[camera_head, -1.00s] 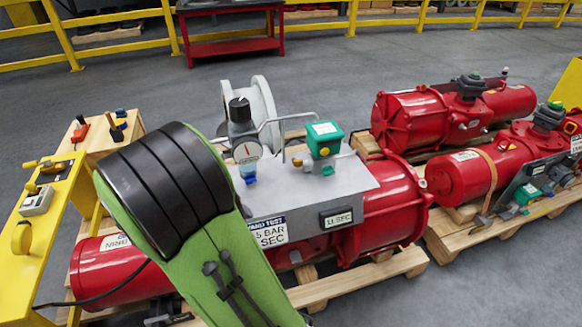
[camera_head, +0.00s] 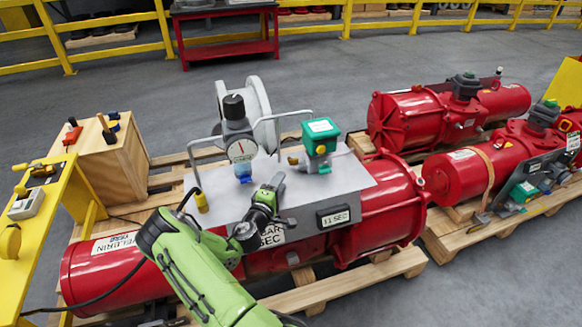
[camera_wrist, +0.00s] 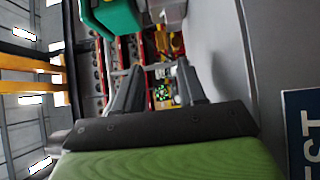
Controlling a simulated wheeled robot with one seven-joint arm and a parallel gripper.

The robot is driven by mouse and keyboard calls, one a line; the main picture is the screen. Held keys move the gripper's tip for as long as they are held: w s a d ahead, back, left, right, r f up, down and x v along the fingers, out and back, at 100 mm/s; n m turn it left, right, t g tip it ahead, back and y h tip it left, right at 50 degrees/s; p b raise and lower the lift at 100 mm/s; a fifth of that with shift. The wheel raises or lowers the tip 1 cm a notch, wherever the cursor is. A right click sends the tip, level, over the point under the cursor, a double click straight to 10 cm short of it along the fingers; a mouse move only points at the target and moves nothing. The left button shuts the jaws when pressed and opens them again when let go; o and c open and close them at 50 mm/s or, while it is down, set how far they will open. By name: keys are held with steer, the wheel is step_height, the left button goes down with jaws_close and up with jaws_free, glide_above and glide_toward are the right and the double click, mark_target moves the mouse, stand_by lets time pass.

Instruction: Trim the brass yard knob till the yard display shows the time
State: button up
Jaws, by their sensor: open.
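A small brass-coloured knob (camera_head: 293,160) shows at the left side of the green-topped box on the grey panel (camera_head: 355,186). The display (camera_head: 338,216) on the panel's front face seems to read 1.1 SEC; the small digits are hard to make out. A white placard (camera_head: 272,237) ends in BAR and SEC, partly hidden by my arm. My gripper (camera_head: 277,180) is over the panel, left of and nearer than the green-topped box, apart from the knob. In the wrist view my gripper (camera_wrist: 160,92) is open with nothing between its fingers.
The green-topped box (camera_head: 320,135) also shows at the top of the wrist view (camera_wrist: 112,15). A gauge and regulator (camera_head: 240,150) stand to the left, with grey piping around them. A yellow part (camera_head: 201,200) is at the panel's left edge. Red cylinders (camera_head: 425,120) lie at the right.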

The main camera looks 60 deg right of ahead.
mark_target(293, 162)
steer(key=d, duration=0.3)
steer(key=d+b, duration=0.1)
steer(key=d, duration=0.2)
steer(key=w+d, duration=0.1)
steer(key=d, duration=0.3)
jaws_close()
